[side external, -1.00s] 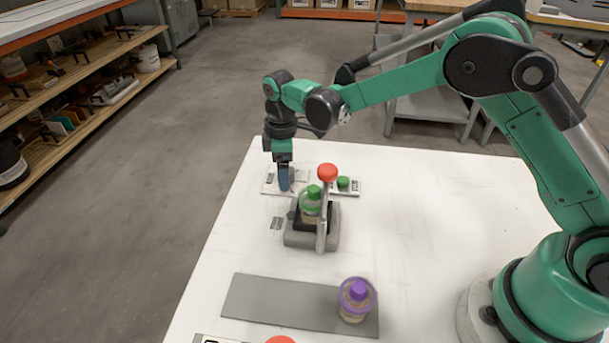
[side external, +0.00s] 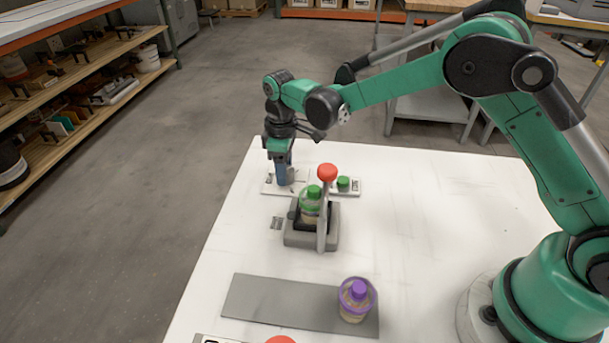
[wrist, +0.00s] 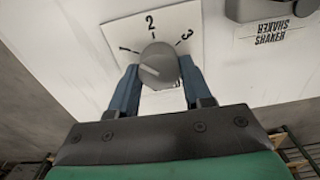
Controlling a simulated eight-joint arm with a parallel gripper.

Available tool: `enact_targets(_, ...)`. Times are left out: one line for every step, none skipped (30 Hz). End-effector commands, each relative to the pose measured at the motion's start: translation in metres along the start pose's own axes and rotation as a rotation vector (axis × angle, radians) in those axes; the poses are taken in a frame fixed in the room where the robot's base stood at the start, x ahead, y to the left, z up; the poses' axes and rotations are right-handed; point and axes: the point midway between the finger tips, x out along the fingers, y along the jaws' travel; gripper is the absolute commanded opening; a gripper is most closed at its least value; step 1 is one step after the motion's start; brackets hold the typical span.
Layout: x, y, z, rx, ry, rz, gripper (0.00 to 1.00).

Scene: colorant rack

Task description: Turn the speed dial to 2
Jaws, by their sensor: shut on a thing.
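The speed dial (wrist: 158,65) is a round grey knob on a white plate (wrist: 190,62) marked 1, 2 and 3, seen in the wrist view. A pale line on the knob slants up and left, roughly toward the 1. My gripper (wrist: 158,76) is shut on the dial, with one blue finger on each side of it. In the side view my gripper (side external: 281,176) points down at the white plate (side external: 268,188) at the far end of the table. The dial is hidden there behind the fingers.
A grey shaker (side external: 298,239) holds a green-capped bottle (side external: 312,205), with a red-knobbed lever (side external: 327,173) beside it. A green button (side external: 343,183) is right of the dial plate. A purple-capped bottle (side external: 356,297) stands on a grey mat (side external: 265,300) nearer the camera.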

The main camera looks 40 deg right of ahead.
Motion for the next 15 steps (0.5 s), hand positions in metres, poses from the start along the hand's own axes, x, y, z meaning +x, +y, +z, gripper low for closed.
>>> enact_targets(-0.0005,0.0001,0.0000,0.042,0.000,-0.001,0.00)
enact_targets(-0.0005,0.0002,-0.0001,0.070,0.000,-0.001,0.00)
enact_targets(-0.0005,0.0003,0.0000,0.108,0.000,-0.001,0.00)
enact_targets(-0.0005,0.0004,0.0000,0.137,0.000,-0.001,0.00)
enact_targets(-0.0005,0.0005,0.0000,0.165,0.000,0.000,0.00)
enact_targets(-0.0006,0.0007,0.0000,0.203,-0.001,0.000,0.00)
enact_targets(-0.0006,0.0007,0.0000,0.232,-0.001,0.000,0.00)
enact_targets(-0.0006,0.0008,0.0000,0.261,-0.001,0.000,0.00)
enact_targets(-0.0006,0.0010,0.0001,0.298,-0.001,0.000,0.00)
enact_targets(-0.0006,0.0010,0.0001,0.327,-0.001,0.000,0.00)
enact_targets(-0.0006,0.0011,0.0001,0.355,-0.001,0.000,0.00)
enact_targets(-0.0006,0.0013,0.0002,0.391,-0.001,0.000,0.00)
enact_targets(-0.0006,0.0013,0.0002,0.419,-0.001,0.000,0.00)
enact_targets(-0.0006,0.0014,0.0002,0.445,0.000,0.000,0.00)
enact_targets(-0.0007,0.0015,0.0003,0.479,-0.001,0.000,0.00)
